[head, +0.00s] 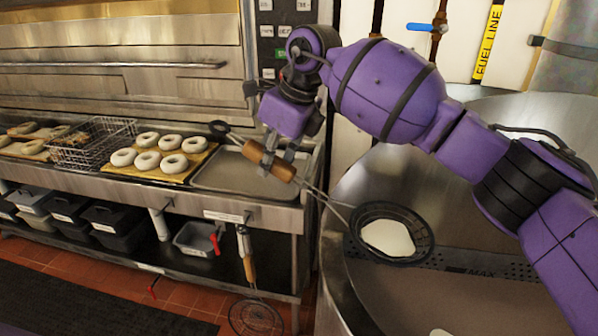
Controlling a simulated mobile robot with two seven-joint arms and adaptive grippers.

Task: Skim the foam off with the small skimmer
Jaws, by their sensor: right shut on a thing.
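My right gripper (283,152) is shut on the wooden handle of a skimmer (268,160). The skimmer's thin metal shaft slopes down to the right, and its dark round bowl (427,240) is over the big steel kettle (345,275). A white patch of foam (388,238) shows within the bowl's rim; I cannot tell whether it lies in the bowl or on the surface beneath. Another bit of foam (440,332) shows at the bottom edge. My left gripper is out of view.
Another skimmer (248,262) with a wooden handle hangs on the counter front, its round mesh (255,317) near the floor. On the counter are a bare tray (240,178), a board of ring-shaped bagels (165,150) and a wire basket (90,145). A blue-handled valve (420,27) is behind.

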